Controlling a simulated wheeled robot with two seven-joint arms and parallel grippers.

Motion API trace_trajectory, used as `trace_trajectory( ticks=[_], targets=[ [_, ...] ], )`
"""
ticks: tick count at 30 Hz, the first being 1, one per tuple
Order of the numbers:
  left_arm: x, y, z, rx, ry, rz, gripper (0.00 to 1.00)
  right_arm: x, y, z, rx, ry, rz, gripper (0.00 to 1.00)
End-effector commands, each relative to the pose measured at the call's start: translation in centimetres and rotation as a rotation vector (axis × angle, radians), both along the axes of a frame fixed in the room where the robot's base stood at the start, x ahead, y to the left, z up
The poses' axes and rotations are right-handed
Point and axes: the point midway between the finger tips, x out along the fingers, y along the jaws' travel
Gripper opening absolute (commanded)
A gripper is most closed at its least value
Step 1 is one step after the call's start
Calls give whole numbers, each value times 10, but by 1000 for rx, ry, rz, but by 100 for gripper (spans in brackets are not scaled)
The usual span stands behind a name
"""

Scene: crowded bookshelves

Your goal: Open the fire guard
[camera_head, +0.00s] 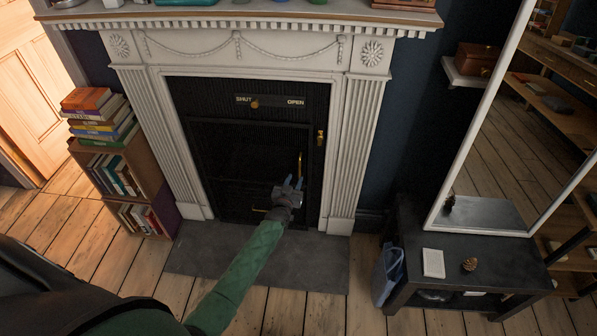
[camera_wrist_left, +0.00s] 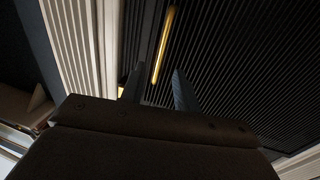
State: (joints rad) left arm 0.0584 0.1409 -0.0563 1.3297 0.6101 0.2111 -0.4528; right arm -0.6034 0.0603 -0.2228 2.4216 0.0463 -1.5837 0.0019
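The fire guard (camera_head: 240,150) is a dark ribbed panel in the white fireplace, and it looks shut. Its upright brass handle (camera_head: 300,164) is on its right side. The handle also shows in the left wrist view (camera_wrist_left: 163,45), with its lower end seen between the fingers. My left gripper (camera_head: 292,182) is open at the handle's lower end; its fingers (camera_wrist_left: 158,88) stand apart. I cannot tell whether they touch the handle. A brass knob (camera_head: 254,104) sits by the word SHUT above the guard. My right gripper is not in view.
A brass fitting (camera_head: 320,137) is on the frame right of the guard. A grey hearth slab (camera_head: 255,258) lies in front. A bookcase (camera_head: 148,170) with stacked books stands left. A dark low table (camera_head: 480,262) and a mirror (camera_head: 520,130) stand right. Wooden floor between is clear.

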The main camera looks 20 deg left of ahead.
Motion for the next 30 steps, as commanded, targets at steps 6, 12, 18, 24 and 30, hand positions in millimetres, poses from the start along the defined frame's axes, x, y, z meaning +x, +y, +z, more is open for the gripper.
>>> trace_trajectory(
  ticks=[6,12,18,24,30],
  targets=[
    [30,3,1,2,0,-1,31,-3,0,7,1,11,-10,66],
    [49,4,0,0,1,-1,31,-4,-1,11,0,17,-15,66],
    [56,4,0,0,1,-1,31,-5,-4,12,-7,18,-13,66],
    [57,4,0,0,1,-1,31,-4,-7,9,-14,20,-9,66],
    [57,4,0,0,1,-1,6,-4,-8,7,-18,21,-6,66]
  ],
)
